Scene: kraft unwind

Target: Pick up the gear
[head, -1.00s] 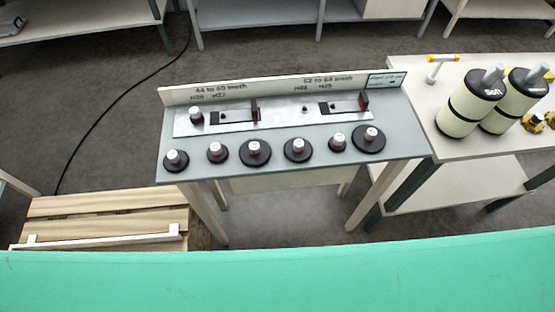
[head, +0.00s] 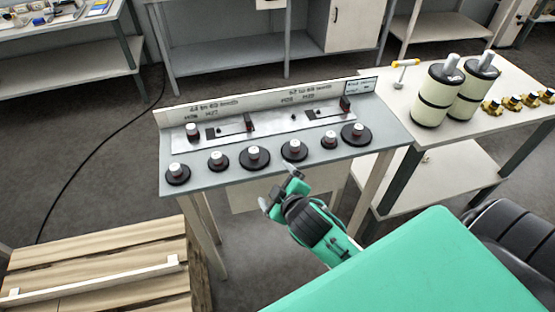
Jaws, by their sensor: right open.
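Several round black gears with silver hubs stand in a row along the front of a grey bench (head: 205,180). They differ in size: a leftmost gear (head: 178,175), a small gear (head: 218,162), a larger gear (head: 254,158), another gear (head: 294,151), a small one (head: 330,142) and a large rightmost gear (head: 356,134). The task does not tell which gear is meant. My right gripper (head: 279,189) is open and empty, just in front of the bench edge, below the middle gears and apart from them. My left gripper is out of view.
Behind the gears lies a metal plate (head: 270,126) with slotted fixtures and a small part, below a lettered backboard (head: 240,103). A table at right holds cream rollers (head: 437,95) and brass parts (head: 514,103). A wooden pallet (head: 110,250) lies at lower left.

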